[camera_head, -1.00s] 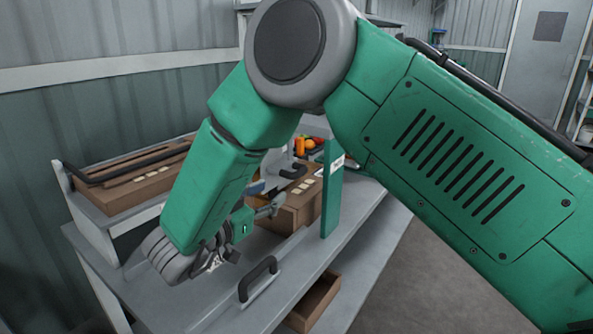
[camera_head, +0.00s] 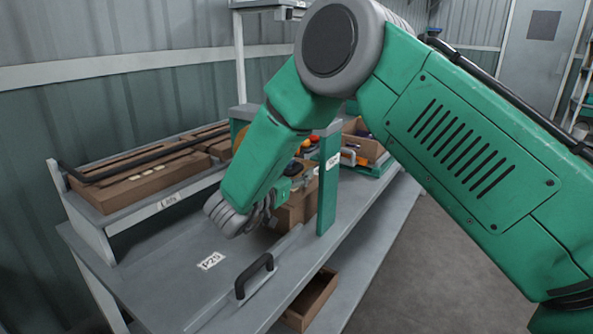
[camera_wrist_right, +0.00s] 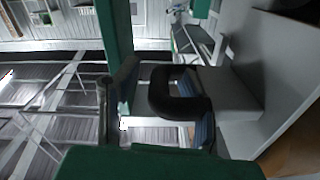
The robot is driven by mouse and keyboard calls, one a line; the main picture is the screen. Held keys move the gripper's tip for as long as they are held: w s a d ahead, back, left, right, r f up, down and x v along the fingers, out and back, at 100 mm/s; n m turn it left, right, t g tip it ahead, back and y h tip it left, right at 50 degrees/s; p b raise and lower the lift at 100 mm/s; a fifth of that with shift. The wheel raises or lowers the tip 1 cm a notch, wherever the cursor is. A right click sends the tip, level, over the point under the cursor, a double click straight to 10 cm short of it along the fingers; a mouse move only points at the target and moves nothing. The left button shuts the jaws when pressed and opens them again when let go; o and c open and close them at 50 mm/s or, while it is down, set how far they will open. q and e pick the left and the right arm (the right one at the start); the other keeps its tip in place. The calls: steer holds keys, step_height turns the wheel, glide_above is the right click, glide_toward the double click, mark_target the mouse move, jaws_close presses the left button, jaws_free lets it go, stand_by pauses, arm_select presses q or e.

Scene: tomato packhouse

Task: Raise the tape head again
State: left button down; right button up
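My right arm crosses the head view, and my right gripper (camera_head: 300,182) is low beside the green post (camera_head: 328,190) of the taping frame, in front of a cardboard box (camera_head: 292,213). In the right wrist view a black U-shaped handle (camera_wrist_right: 178,95) on a grey block (camera_wrist_right: 230,90), which looks like the tape head, lies between the fingers of my right gripper (camera_wrist_right: 155,115). The fingers stand apart, with a gap at the left of the handle. In the head view my arm hides the tape head, so its height cannot be told. My left gripper is not in view.
A black-handled bar (camera_head: 255,275) lies on the grey bench (camera_head: 160,280) at the front, near the P25 label (camera_head: 211,261). Flat cardboard trays (camera_head: 150,180) fill a left shelf. An open carton (camera_head: 312,298) sits below.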

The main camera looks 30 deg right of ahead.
steer(key=shift+a, duration=0.1)
jaws_close()
step_height(320, 180, up, 6)
steer(key=p, duration=0.5)
steer(key=shift+w, duration=0.1)
jaws_free()
steer(key=shift+f, duration=0.1)
